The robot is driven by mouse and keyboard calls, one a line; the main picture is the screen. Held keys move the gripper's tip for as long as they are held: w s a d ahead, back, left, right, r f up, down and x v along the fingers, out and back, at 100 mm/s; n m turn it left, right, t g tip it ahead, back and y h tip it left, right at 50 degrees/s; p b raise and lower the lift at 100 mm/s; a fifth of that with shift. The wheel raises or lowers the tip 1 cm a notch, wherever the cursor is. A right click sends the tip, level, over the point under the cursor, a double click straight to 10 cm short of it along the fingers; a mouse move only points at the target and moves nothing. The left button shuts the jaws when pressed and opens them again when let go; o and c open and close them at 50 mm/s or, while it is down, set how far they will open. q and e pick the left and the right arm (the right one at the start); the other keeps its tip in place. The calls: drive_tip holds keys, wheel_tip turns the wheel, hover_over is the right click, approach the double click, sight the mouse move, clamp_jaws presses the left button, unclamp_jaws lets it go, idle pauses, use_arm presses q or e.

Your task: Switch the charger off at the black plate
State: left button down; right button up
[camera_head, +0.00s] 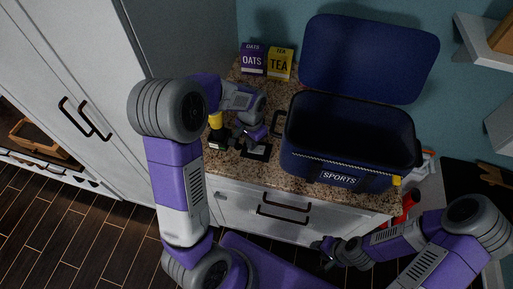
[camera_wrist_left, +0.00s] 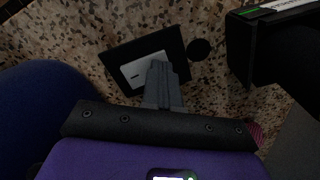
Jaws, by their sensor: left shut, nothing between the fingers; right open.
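The black plate (camera_head: 262,154) lies on the speckled counter, partly hidden by my left gripper (camera_head: 252,146). In the left wrist view the plate (camera_wrist_left: 116,54) carries a pale rocker switch (camera_wrist_left: 133,74) with a small dark mark. My left gripper (camera_wrist_left: 158,68) is shut and empty, its fingertips over the right part of the rocker; I cannot tell whether they touch it. The charger (camera_head: 216,146), dark with a yellow piece on top, stands left of the plate; in the left wrist view a black body (camera_wrist_left: 270,45) shows a green strip. My right gripper (camera_head: 326,252) is open and empty before the drawers.
A blue sports cooler (camera_head: 345,150) with its lid raised stands right of the plate. An oats box (camera_head: 252,59) and a tea box (camera_head: 280,63) stand at the back. White drawers (camera_head: 235,203) are below the counter; a tall white cabinet (camera_head: 85,60) is left.

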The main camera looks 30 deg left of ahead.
drive_tip(key=shift+r, duration=0.1)
use_arm(q)
wheel_tip(320, 180, up, 7)
drive_tip(key=p, duration=0.5)
drive_tip(key=shift+p, duration=0.35)
use_arm(e)
wheel_tip(320, 180, up, 6)
drive_tip(key=shift+f, duration=0.2)
use_arm(q)
drive_tip(key=shift+f, duration=0.1)
use_arm(e)
drive_tip(key=shift+s, duration=0.1)
